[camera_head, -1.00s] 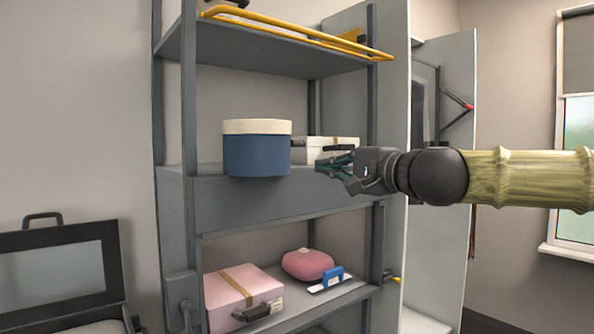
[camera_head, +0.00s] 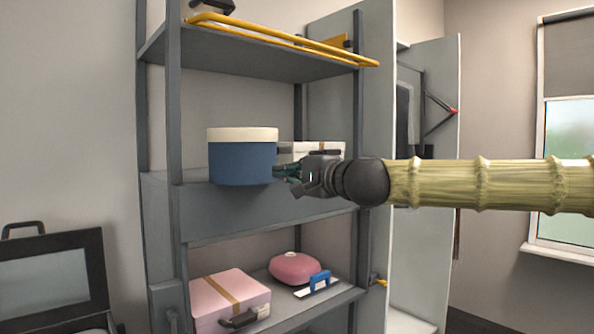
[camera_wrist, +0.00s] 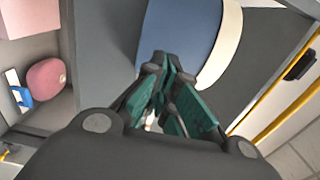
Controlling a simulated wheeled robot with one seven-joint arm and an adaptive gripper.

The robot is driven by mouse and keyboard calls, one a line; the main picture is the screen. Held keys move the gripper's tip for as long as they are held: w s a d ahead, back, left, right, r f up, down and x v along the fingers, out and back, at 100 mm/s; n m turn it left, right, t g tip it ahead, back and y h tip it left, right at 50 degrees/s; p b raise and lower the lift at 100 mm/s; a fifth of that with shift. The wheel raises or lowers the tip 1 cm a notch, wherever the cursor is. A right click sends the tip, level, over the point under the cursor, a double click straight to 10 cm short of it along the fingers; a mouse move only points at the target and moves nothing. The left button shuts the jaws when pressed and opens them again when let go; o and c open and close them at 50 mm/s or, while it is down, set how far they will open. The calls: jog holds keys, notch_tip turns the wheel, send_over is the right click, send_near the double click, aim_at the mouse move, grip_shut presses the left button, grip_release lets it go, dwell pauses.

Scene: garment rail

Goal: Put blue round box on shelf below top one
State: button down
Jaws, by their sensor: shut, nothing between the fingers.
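The blue round box (camera_head: 243,163) with a cream lid (camera_head: 242,134) stands upright on the shelf (camera_head: 190,176) below the top one (camera_head: 250,60), near its front left. My gripper (camera_head: 280,172) is at the box's right side, shut and empty. In the wrist view the box (camera_wrist: 178,35) lies just beyond the shut fingertips (camera_wrist: 160,65); whether they touch it I cannot tell. The gripper hides part of the white box behind it.
A white box (camera_head: 322,149) stands behind my gripper on the same shelf. A yellow rail (camera_head: 290,42) runs along the top shelf's front. A pink case (camera_head: 228,297) and a pink rounded object (camera_head: 295,268) sit on the lower shelf. An open black case (camera_head: 52,270) is at left.

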aim_at(268, 169)
jog(key=shift+p+x, duration=0.65)
jog(key=shift+x, duration=1.5)
